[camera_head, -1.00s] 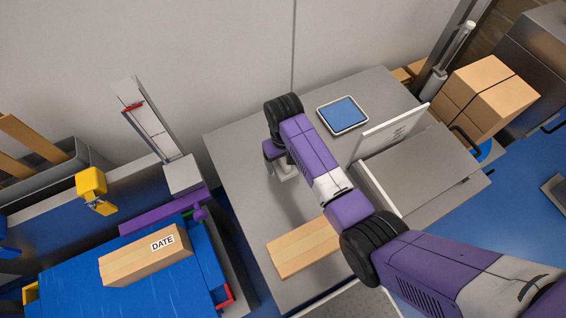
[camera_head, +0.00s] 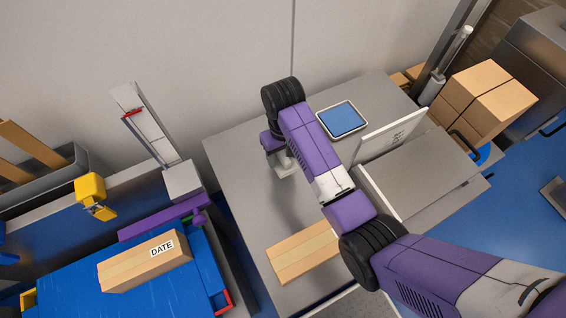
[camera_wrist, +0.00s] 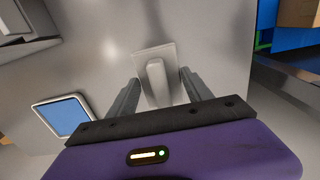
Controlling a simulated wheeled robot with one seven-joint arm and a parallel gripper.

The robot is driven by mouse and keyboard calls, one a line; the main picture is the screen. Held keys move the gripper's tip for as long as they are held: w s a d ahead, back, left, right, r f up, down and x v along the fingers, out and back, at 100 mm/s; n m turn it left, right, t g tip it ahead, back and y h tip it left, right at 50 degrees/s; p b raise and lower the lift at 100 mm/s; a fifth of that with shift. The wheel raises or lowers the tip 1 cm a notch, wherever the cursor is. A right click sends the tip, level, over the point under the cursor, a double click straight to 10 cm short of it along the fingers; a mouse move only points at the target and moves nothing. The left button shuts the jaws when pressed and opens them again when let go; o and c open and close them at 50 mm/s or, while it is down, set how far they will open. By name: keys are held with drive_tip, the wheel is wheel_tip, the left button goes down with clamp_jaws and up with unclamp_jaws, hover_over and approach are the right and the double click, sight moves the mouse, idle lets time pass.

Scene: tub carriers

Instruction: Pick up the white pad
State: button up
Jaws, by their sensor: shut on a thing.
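The white pad (camera_wrist: 152,52) is a pale square plate with a raised upright grip on it, seen in the middle of the wrist view. My gripper (camera_wrist: 159,77) has its two grey fingers on either side of the pad and is shut on it. In the head view my gripper (camera_head: 284,168) is over the grey table, left of the blue-faced tray. There the fingers and pad are small and hard to tell apart. I cannot tell whether the pad touches the table.
A blue-topped unit with a DATE box (camera_head: 145,262) is at left. Cardboard boxes (camera_head: 485,95) stand at right.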

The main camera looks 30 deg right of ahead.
sight(283, 155)
wheel_tip(283, 155, up, 14)
drive_tip(key=p, duration=0.6)
drive_tip(key=shift+f, duration=0.15)
drive_tip(key=o, duration=0.8)
drive_tip(key=c, duration=0.6)
